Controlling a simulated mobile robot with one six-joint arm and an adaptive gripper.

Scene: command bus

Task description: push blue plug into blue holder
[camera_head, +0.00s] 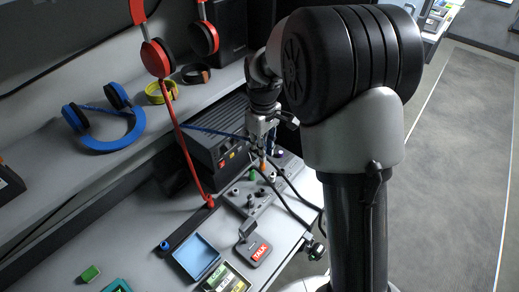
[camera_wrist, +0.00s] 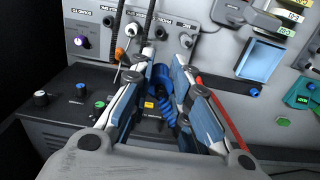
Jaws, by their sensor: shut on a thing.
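My gripper (camera_wrist: 165,57) is shut on the blue plug (camera_wrist: 162,76), whose blue cord curls back between the fingers in the wrist view. In the head view my gripper (camera_head: 262,140) is above the grey socket panel, and the plug itself is hard to make out there. The blue cord (camera_head: 215,131) runs from the gripper left to the blue headphones (camera_head: 108,130) on the shelf. A small blue round piece, apparently the blue holder (camera_head: 165,245), sits at the near left end of a black strip on the desk. The gripper is well apart from it.
The grey panel (camera_wrist: 187,20) carries black plugs and an orange one. A red cord (camera_head: 183,140) drops from red headphones (camera_head: 158,57) to the black strip's other end. A dark box (camera_head: 212,135) stands behind. A blue tray (camera_head: 196,256) and TALK microphone base (camera_head: 254,249) stand nearby.

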